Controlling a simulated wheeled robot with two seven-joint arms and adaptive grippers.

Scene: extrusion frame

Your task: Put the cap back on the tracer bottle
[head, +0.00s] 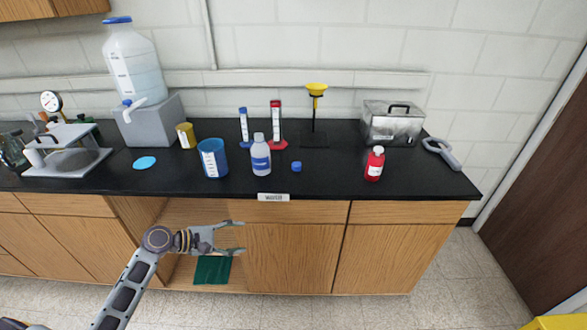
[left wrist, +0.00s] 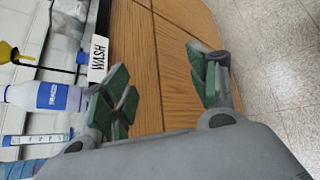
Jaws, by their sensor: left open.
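A white bottle (head: 260,158) with a blue label, likely the tracer bottle, stands upright on the black bench top. Its narrow top shows no blue cap. A small blue cap (head: 297,166) lies on the bench just right of it, apart from it. In the left wrist view, the bottle (left wrist: 45,97) is at the left and the cap (left wrist: 81,58) is near the sign. My left gripper (head: 243,237) is open and empty, in front of the cabinet doors below the bench edge. Its spread fingers (left wrist: 160,80) also show in the left wrist view. My right gripper is not seen.
A blue beaker (head: 213,160) stands left of the bottle, with cylinders (head: 276,125) and a yellow funnel stand (head: 316,100) behind. A red bottle (head: 375,164) and metal box (head: 392,122) are to the right. A WASH sign (head: 273,197) is on the front edge.

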